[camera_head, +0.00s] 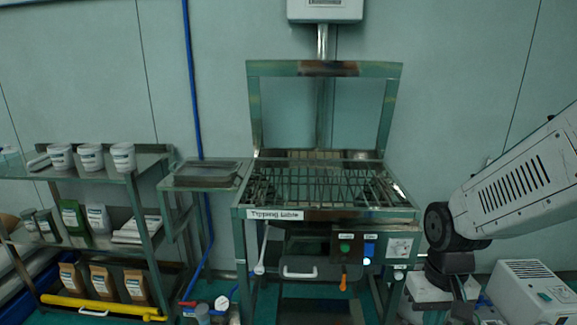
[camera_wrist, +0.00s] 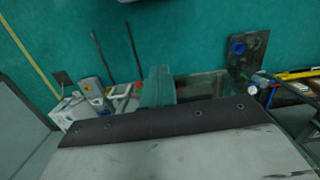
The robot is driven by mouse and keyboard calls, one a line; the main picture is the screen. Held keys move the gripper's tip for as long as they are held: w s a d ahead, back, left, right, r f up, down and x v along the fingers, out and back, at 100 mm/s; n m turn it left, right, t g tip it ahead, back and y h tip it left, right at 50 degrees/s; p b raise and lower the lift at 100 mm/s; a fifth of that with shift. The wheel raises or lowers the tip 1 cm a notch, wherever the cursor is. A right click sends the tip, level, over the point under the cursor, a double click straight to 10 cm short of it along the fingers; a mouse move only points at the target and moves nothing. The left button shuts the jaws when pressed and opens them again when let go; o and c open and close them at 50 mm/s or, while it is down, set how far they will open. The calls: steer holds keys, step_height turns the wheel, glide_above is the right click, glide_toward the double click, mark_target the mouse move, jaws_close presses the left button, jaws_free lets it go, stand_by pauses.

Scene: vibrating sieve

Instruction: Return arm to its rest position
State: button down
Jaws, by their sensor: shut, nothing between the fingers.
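My arm reaches in from the right edge in the head view, as a white link ending in a dark round joint with a dark part below it. No gripper fingers can be made out in either view. The tipping table (camera_head: 322,215), a metal frame with a grid top and a raised rear frame, stands in the middle of the head view. My arm appears apart from its grid.
A metal shelf (camera_head: 150,163) at left carries white tubs (camera_head: 61,156), bags and a yellow tube (camera_head: 100,305). A tray (camera_head: 206,172) stands beside the table. A white box (camera_head: 530,290) sits low at right. The wrist view shows a pale surface with a dark bolted edge (camera_wrist: 150,124).

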steer(key=s+r+t, duration=0.2)
steer(key=s+r, duration=0.9)
steer(key=r, duration=0.4)
steer(key=shift+s, duration=0.25)
